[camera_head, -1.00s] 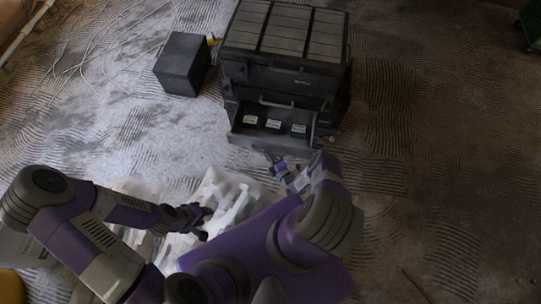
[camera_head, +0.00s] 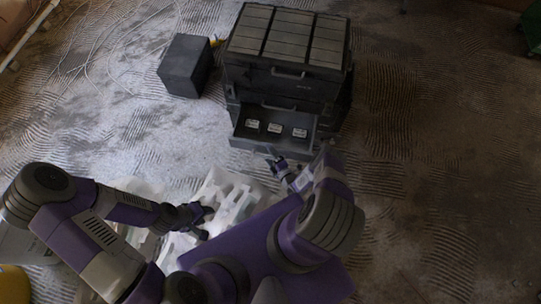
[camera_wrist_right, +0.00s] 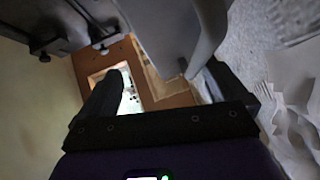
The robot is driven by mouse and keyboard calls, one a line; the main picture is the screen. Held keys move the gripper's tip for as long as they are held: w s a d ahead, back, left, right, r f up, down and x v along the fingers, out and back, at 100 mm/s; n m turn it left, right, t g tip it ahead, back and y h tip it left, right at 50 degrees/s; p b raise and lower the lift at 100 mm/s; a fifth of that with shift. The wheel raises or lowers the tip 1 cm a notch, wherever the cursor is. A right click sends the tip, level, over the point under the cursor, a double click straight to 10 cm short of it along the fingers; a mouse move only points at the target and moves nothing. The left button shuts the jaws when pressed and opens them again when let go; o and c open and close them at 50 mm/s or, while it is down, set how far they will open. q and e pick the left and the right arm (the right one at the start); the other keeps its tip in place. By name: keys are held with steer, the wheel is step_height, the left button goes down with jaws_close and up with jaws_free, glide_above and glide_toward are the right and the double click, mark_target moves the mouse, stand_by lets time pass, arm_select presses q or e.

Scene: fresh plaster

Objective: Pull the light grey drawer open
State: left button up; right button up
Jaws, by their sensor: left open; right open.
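A dark tool chest (camera_head: 285,85) stands at the top middle of the head view. Its low grey drawer (camera_head: 262,145) is pulled out, with three small pale-labelled items inside; whether this is the light grey drawer I cannot tell. My right gripper (camera_head: 274,163) is open, just in front of this drawer's front. In the right wrist view its open jaws (camera_wrist_right: 162,75) have a grey curved part above and between them; contact cannot be told. My left gripper (camera_head: 205,220) is open, away from the chest, above a pale translucent container.
A dark box (camera_head: 185,66) stands left of the chest. Pale translucent containers (camera_head: 228,190) lie on the floor close to my arms. Loose cables (camera_head: 120,40) lie at the upper left. The floor right of the chest is mostly clear.

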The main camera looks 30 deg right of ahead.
steer(key=shift+t, duration=0.3)
steer(key=r, duration=0.2)
steer(key=r+p, duration=0.1)
steer(key=r, duration=0.1)
steer(key=w+r+p, duration=0.1)
steer(key=r, duration=0.1)
steer(key=shift+d+r, duration=0.1)
steer(key=shift+d, duration=0.2)
steer(key=shift+r, duration=0.15)
steer(key=c, duration=0.3)
steer(key=shift+s+r, duration=0.1)
steer(key=shift+s, duration=0.05)
steer(key=c, duration=0.3)
arm_select(q)
step_height(320, 180, up, 3)
steer(key=shift+s, duration=0.1)
arm_select(e)
steer(key=shift+s+f, duration=0.1)
steer(key=shift+f, duration=0.2)
steer(key=shift+c, duration=0.2)
steer(key=shift+a, duration=0.1)
